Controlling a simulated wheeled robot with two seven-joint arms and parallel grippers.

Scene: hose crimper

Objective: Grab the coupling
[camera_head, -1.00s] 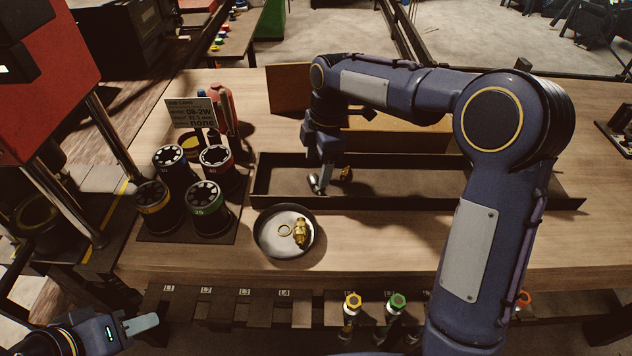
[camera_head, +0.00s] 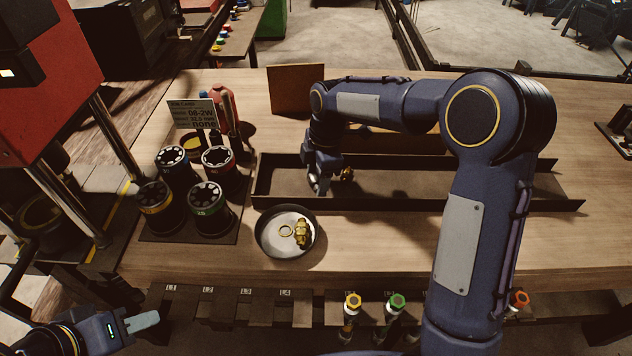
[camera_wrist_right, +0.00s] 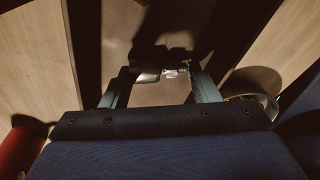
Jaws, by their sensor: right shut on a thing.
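My right gripper (camera_head: 319,186) reaches down into the left part of a long dark trough (camera_head: 430,205). Its two fingers (camera_wrist_right: 163,88) are closed about a small silvery metal piece, the coupling (camera_wrist_right: 172,72), which is partly in shadow. In the head view the fingers mostly hide it. A small brass-coloured piece (camera_head: 347,174) shows just right of the gripper in the trough. My left gripper (camera_head: 143,321) is low at the left, off the table's front edge and away from the trough; its finger gap is not clear.
A round dish (camera_head: 262,246) with a brass fitting (camera_head: 302,234) and a ring (camera_head: 286,231) stands in front of the trough. Several black dies (camera_head: 205,205) stand left beside a job card (camera_head: 192,114). A red machine (camera_head: 40,90) is at the far left.

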